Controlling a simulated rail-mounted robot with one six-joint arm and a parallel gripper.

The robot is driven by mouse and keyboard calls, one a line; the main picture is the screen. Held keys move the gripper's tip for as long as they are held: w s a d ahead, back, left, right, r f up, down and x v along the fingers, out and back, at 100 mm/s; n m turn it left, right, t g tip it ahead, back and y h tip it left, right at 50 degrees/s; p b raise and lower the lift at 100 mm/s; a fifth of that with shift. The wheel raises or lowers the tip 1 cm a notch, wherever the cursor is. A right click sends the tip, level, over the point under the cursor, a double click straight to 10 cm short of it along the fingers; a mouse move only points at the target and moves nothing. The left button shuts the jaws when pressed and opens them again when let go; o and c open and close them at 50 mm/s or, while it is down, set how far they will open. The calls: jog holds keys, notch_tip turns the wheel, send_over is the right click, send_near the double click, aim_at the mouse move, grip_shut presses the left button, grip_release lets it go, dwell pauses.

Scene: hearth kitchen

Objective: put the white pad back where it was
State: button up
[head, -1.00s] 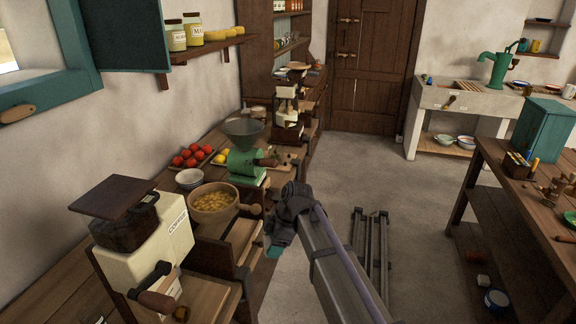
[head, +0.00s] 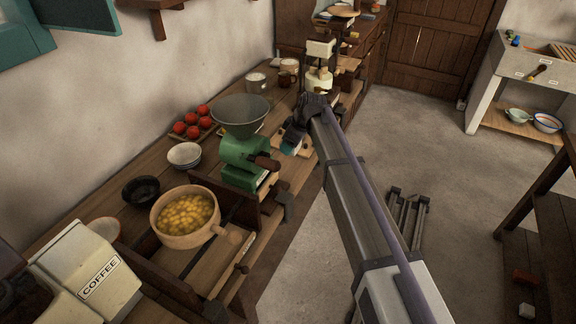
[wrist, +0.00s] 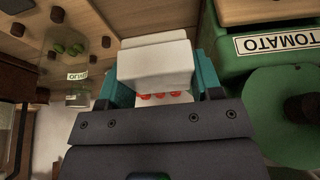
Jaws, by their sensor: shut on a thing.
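A white block-like pad (wrist: 155,64) sits between the teal fingers of my gripper (wrist: 157,80) in the wrist view. The gripper is shut on it. Small red spots show just below the pad's near edge; I cannot tell what they are. In the head view my gripper (head: 291,147) is over the counter, just right of and beyond the green grinder (head: 245,158). The pad is mostly hidden there by my wrist. A spot where the pad belongs cannot be made out.
The grinder's TOMATO label (wrist: 275,44) is close on the right in the wrist view. A glass jar (wrist: 75,65) stands left.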

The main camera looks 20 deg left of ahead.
aim_at(287, 171)
notch_tip(287, 171, down, 11)
jog(key=b, duration=1)
jog(key=shift+r+b, duration=0.2)
jog(key=shift+b, duration=0.1)
jog(key=shift+r+p, duration=0.3)
jog(key=shift+c, duration=0.3)
jog(key=shift+f, duration=0.2)
jog(key=o, duration=1)
jog(key=shift+c, duration=0.2)
jog(key=shift+r, duration=0.15)
jog(key=p+v, duration=1.1)
jog(key=v, duration=0.1)
